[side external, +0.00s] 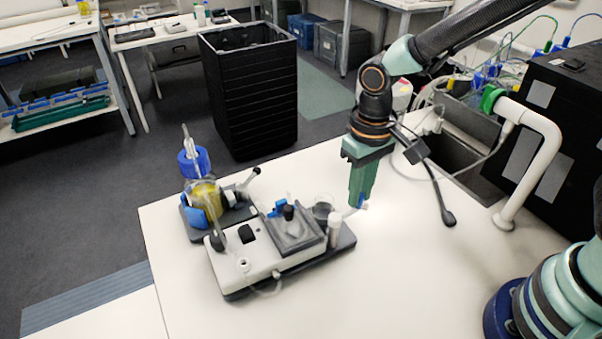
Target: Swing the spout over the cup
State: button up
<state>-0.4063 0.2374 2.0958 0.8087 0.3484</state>
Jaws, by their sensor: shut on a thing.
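The white and grey device (262,262) stands on the white bench. At its right end is a short white post (335,232), and a thin spout (349,212) appears to run from it up and right to a small blue tip. My gripper (358,203) points down and is shut on the spout near this tip. The fingers hide part of the grip.
A bottle with a blue cap (194,162) and yellow liquid stands on a dark base behind the device. A white curved pipe (545,150) and a sink (470,140) lie farther right.

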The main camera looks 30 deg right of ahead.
jog(key=shift+w+n, duration=0.1)
jog(key=shift+n, duration=0.2)
jog(key=n, duration=0.1)
jog(key=w+n, duration=0.1)
jog(key=shift+a+n, duration=0.15)
jog(key=shift+n, duration=0.15)
jog(key=shift+w, duration=0.15)
jog(key=shift+w+a+n, duration=0.15)
jog(key=shift+w+n, duration=0.1)
jog(key=shift+n, duration=0.45)
jog(key=shift+w+a+n, duration=0.1)
jog(key=shift+w+n, duration=0.15)
jog(key=shift+n, duration=0.45)
jog(key=shift+w+a+n, duration=0.2)
jog(key=shift+w+n, duration=0.05)
jog(key=shift+n, duration=0.4)
jog(key=shift+w+a+n, duration=0.2)
jog(key=shift+n, duration=0.45)
jog(key=shift+a, duration=0.1)
